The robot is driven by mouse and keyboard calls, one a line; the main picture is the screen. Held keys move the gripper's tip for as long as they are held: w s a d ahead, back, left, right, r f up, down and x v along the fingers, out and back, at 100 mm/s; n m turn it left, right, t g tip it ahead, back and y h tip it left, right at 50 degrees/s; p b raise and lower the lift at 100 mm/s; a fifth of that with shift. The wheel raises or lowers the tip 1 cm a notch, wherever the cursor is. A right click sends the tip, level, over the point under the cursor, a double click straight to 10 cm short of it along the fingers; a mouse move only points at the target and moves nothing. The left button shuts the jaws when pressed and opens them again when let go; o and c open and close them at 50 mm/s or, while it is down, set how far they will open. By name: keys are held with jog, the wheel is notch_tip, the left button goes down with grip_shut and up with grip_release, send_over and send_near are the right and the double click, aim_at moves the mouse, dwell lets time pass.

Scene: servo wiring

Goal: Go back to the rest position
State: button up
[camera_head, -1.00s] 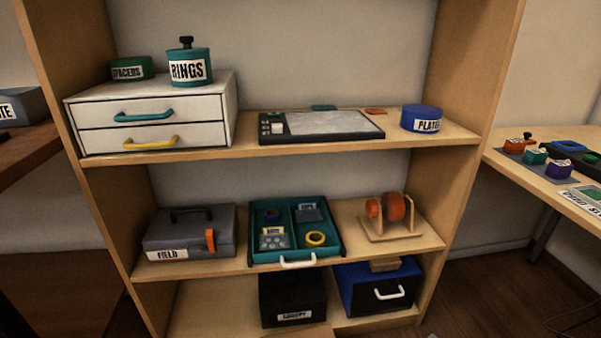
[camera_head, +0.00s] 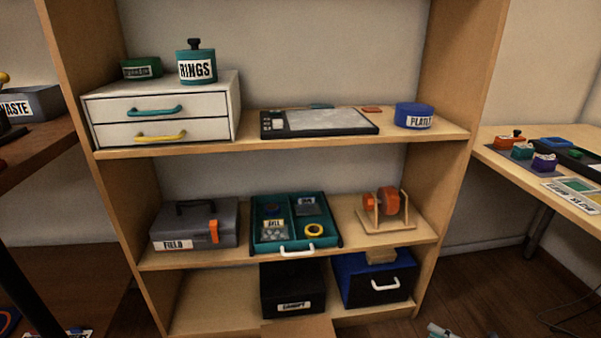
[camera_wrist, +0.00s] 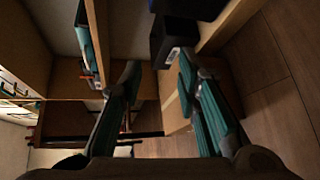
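My gripper (camera_wrist: 158,72) shows in the wrist view with its two teal fingers spread apart. Nothing is held between them. It is open beside the shelf unit, and the wrist view looks sideways across the shelf boards and the wooden floor. A black bin (camera_wrist: 172,38) shows beyond the fingertips and appears apart from them. My arm and gripper are not visible in the head view, so their place in front of the shelf cannot be told there.
The shelf unit (camera_head: 190,254) holds a white drawer cabinet (camera_head: 160,108), grey FIELD case (camera_head: 194,225), teal tray (camera_head: 262,245), black bin (camera_head: 291,288) and blue bin (camera_head: 374,278). A dark table (camera_head: 45,143) stands left, a light table (camera_head: 535,178) right. Floor shows at lower right.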

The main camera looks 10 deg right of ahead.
jog(key=w+a+r+n+g+y, duration=0.15)
jog(key=a+r+n+g, duration=0.25)
jog(key=r+n, duration=0.4)
jog(key=a+r+n+g+y, duration=0.2)
jog(key=a+r+n+g, duration=0.3)
jog(key=r, duration=0.5)
jog(key=s+a+r+n+g+h, duration=0.2)
jog(key=s+a+r+n, duration=0.1)
jog(key=a+r+n, duration=0.4)
jog(key=s+a+r+n+g+h, duration=0.2)
jog(key=s+r+n, duration=0.1)
jog(key=r+n, duration=0.4)
jog(key=s+a+r+n+g+h, duration=0.1)
jog(key=s+a+r+n+h, duration=0.1)
jog(key=s+a+r+n, duration=0.25)
jog(key=s+a+r+n+g+h, duration=0.1)
jog(key=s+a+r+n+h, duration=0.1)
jog(key=s+r+n, duration=0.35)
jog(key=s+d+r+n+t+h, duration=0.1)
jog(key=s+r+n+t+h, duration=0.2)
jog(key=s+n, duration=0.85)
jog(key=s+r+m+t+p, duration=0.1)
jog(key=r+p, duration=1.6)
jog(key=r, duration=0.1)
jog(key=s+r+m+t+h+p, duration=0.1)
jog(key=s+r+m+t+p, duration=0.1)
jog(key=r+p, duration=1.6)
jog(key=shift+r+t, duration=0.2)
jog(key=shift+t, duration=0.1)
